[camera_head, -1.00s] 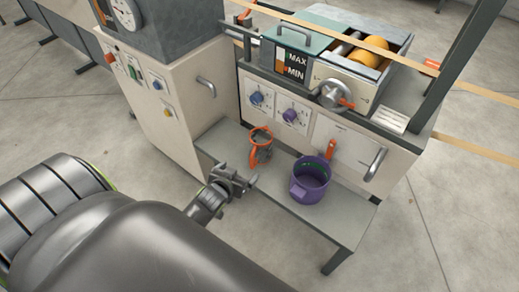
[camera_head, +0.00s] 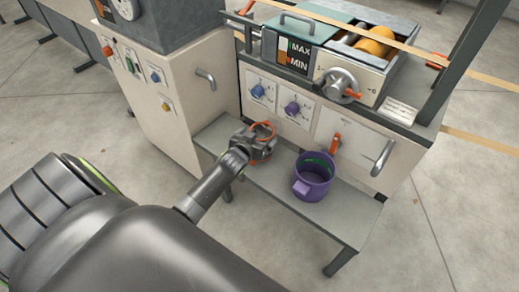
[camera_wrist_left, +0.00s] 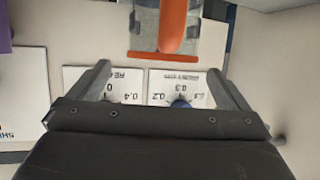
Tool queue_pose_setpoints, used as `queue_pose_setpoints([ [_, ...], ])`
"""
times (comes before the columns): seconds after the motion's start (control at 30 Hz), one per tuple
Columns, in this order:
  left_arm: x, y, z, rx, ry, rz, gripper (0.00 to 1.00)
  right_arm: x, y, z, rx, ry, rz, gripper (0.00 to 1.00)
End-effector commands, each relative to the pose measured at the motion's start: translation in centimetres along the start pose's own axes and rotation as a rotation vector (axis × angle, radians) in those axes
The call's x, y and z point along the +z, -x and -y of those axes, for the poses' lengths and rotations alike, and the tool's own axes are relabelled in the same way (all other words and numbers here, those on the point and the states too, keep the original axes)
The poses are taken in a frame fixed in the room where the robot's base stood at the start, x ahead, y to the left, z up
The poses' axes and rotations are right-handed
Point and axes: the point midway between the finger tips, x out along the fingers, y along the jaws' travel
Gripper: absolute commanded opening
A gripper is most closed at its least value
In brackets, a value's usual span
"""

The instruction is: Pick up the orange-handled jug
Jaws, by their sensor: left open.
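The orange-handled jug (camera_head: 265,126) stands on the grey bench against the machine front. Its orange rim shows in the head view, while my gripper covers much of its body. In the left wrist view, its orange handle (camera_wrist_left: 172,28) and part of a clear body show at the top centre. My left gripper (camera_head: 257,146) is at the jug's near side. In the wrist view its two fingers (camera_wrist_left: 158,68) are wide apart with nothing between them, and the handle's end lies just beyond the tips. Whether anything touches cannot be told. My right gripper is not in view.
A purple jug (camera_head: 313,178) stands on the bench (camera_head: 341,217) to the right. Behind are the machine's knobs (camera_head: 291,109), an orange lever (camera_head: 336,143) and a metal handle (camera_head: 382,158). The bench's front right end is clear.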

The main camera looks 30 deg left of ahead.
Motion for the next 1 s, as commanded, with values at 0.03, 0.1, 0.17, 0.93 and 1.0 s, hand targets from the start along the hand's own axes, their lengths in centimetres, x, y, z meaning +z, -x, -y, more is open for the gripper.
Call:
queue_pose_setpoints([
  [0.03, 0.0, -0.3, 0.0, 0.0, 0.0, -0.001, 0.98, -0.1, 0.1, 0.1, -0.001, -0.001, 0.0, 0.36],
  [0.1, 0.0, -0.5, 0.0, 0.0, 0.0, -0.001, 0.98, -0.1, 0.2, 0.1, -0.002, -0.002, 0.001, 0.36],
  [0.17, 0.1, -0.8, 0.0, 0.0, -0.001, -0.001, 0.98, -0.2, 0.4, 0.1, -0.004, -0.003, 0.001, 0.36],
  [0.93, 0.6, -5.6, 0.3, 0.001, 0.0, 0.0, 0.98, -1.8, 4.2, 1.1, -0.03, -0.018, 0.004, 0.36],
  [1.0, 0.6, -5.6, 0.3, 0.001, 0.0, 0.0, 0.91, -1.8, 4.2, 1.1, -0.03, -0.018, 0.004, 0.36],
])
